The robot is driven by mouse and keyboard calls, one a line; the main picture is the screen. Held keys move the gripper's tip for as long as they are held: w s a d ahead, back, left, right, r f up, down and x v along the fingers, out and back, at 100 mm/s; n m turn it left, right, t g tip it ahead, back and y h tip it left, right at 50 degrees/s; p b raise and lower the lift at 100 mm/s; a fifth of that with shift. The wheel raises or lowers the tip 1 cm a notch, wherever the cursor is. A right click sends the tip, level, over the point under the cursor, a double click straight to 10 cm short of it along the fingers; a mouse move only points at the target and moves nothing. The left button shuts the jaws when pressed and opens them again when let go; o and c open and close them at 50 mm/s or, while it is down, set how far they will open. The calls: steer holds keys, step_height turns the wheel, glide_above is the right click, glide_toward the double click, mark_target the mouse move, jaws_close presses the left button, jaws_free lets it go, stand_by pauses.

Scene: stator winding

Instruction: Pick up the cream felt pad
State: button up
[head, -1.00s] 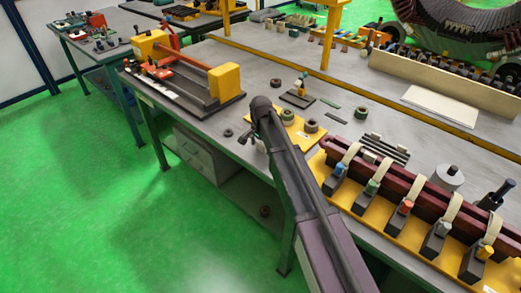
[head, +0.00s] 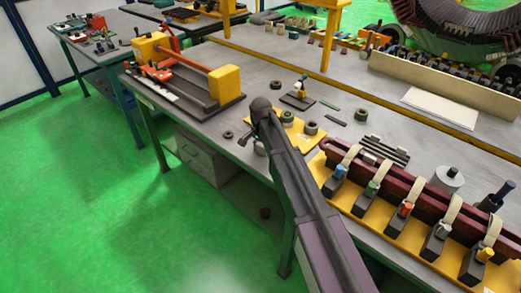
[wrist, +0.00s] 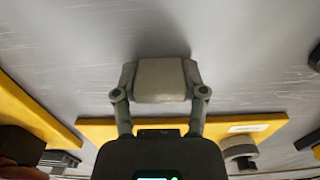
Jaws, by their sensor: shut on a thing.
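In the wrist view a flat, rounded grey-cream pad (wrist: 160,80), which I take to be the felt pad, sits between the two fingers of my gripper (wrist: 160,88). The fingers are shut on its left and right sides. Bare grey metal bench top shows around and beyond it; I cannot tell how far the pad is above the bench. In the head view my gripper (head: 250,140) is near the bench's front edge, beside the yellow board, partly hidden by my arm. The pad cannot be made out there.
A yellow board (head: 312,142) with rolls of tape (head: 311,128) lies beside my gripper. A yellow rack of coils (head: 400,235) stands at the right, and a winding fixture (head: 190,75) at the left.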

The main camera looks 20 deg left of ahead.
mark_target(261, 145)
steer(key=shift+a+r, duration=0.1)
steer(key=shift+r, duration=0.05)
step_height(261, 145, up, 4)
steer(key=p, duration=0.4)
steer(key=shift+f, duration=0.2)
steer(key=s+d+r+p, duration=0.1)
steer(key=s+d, duration=0.7)
steer(key=s, duration=0.6)
stand_by(0.5)
